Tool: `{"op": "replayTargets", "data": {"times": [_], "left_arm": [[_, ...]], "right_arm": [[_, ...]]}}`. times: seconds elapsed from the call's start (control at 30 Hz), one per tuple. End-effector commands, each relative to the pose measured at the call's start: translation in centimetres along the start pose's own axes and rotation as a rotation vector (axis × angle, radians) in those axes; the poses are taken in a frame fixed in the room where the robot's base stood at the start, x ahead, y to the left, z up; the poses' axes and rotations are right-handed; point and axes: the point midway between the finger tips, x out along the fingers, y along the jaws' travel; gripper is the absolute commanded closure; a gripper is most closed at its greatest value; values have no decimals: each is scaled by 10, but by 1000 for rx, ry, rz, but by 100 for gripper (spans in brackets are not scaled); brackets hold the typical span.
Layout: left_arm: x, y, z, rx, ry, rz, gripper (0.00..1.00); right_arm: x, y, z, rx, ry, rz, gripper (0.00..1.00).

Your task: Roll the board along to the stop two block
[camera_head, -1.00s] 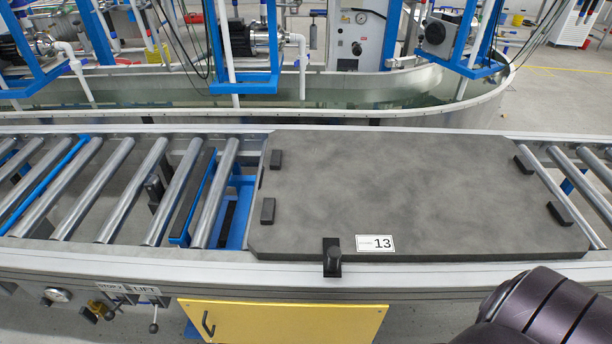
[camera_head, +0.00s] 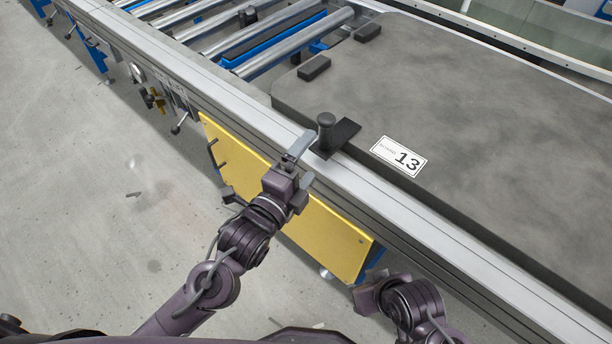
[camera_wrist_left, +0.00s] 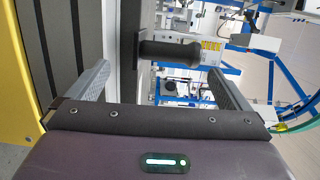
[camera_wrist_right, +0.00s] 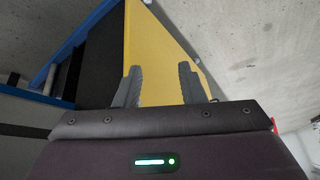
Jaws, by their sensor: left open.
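The grey board (camera_head: 480,120) with a label reading 13 lies on the roller conveyor. A black upright handle (camera_head: 326,130) stands on a black plate at its near edge. My left gripper (camera_head: 299,148) is open, just left of the handle above the conveyor's near rail. In the left wrist view the handle (camera_wrist_left: 170,52) shows between and beyond the open fingers, not gripped. My right gripper (camera_head: 368,292) is low in front of the conveyor; the right wrist view shows its fingers (camera_wrist_right: 160,80) apart and empty. I cannot tell which part is the stop two block.
A yellow panel (camera_head: 335,235) hangs below the near rail (camera_head: 240,105). Levers and a gauge (camera_head: 137,72) sit along the conveyor's front.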

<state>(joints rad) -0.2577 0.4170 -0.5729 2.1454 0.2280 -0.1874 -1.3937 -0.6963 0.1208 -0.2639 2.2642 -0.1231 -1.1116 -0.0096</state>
Motion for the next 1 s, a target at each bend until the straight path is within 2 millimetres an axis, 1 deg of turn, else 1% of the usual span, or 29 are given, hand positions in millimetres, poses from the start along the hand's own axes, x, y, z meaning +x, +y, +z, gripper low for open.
{"op": "replayTargets", "data": {"times": [0.1,0.17,0.4,0.6,0.77,0.97,1.0], "left_arm": [[3,-9,-4,20,8,-25,0],[9,-10,-4,22,8,-27,0],[47,-11,-4,19,7,-27,0],[70,-11,-4,19,7,-24,0],[76,-11,-4,19,8,-23,0],[76,-11,-4,18,8,-22,0],[76,-11,-4,18,8,-22,1]], "right_arm": [[-4,-2,-2,-4,11,-2,64],[-4,-2,-3,-6,17,-4,64],[-1,-7,-7,-13,55,-15,64],[0,-11,-11,-18,83,-22,64],[0,-12,-12,-20,90,-24,64],[0,-12,-12,-20,92,-24,64],[0,-12,-12,-20,92,-24,64]]}}
